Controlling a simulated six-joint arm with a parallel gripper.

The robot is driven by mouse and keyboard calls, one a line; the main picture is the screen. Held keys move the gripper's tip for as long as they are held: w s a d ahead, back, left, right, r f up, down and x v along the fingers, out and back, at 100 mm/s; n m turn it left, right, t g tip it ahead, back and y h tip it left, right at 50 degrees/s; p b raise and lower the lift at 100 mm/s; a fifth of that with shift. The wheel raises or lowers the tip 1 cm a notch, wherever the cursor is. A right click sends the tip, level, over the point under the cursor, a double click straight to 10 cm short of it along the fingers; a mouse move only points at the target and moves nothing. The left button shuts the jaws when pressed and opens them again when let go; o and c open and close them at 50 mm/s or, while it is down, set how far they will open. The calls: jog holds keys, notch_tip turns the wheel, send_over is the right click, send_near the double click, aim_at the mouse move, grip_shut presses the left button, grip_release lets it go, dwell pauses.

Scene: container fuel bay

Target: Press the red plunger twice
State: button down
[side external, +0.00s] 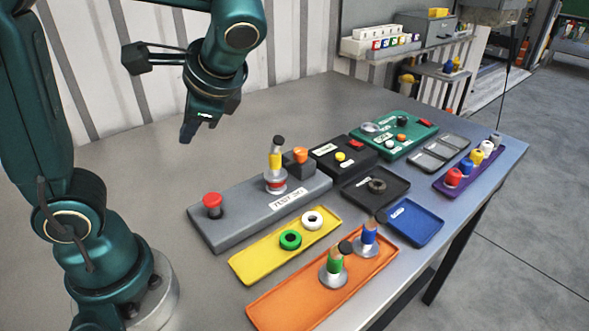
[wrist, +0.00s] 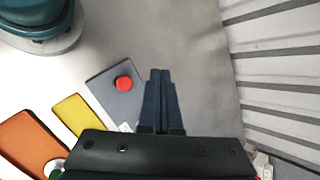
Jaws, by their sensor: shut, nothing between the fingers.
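The red plunger (side external: 212,203) has a round red cap and stands upright at the left end of a long grey block (side external: 236,229). It also shows from above in the wrist view as a red disc (wrist: 123,83) on the grey block (wrist: 108,100). My gripper (side external: 186,138) is shut and empty, in the air above and behind the plunger in the side view. In the wrist view the closed fingers (wrist: 161,75) point to the right of the plunger, apart from it. The wrist housing hides the rest of the grey block there.
On the grey block stand a yellow-and-red piece (side external: 275,165) and an orange knob (side external: 299,154). A yellow tray (side external: 262,265) with rings and an orange tray (side external: 290,300) lie in front. Green and black panels stand right. The table behind the block is clear.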

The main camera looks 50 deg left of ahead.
aim_at(217, 199)
jog(key=shift+w+d+f+m+g+y, duration=0.15)
jog(key=shift+w+d+f+m+y, duration=0.1)
jog(key=shift+w+f+m, duration=0.15)
jog(key=shift+w+d+f+m+g+y, duration=0.15)
jog(key=shift+w+d+f+m+y, duration=0.1)
jog(key=shift+w, duration=0.25)
jog(key=shift+f, duration=0.1)
jog(key=shift+f, duration=4.35)
jog(key=shift+f, duration=0.1)
jog(key=shift+f, duration=0.3)
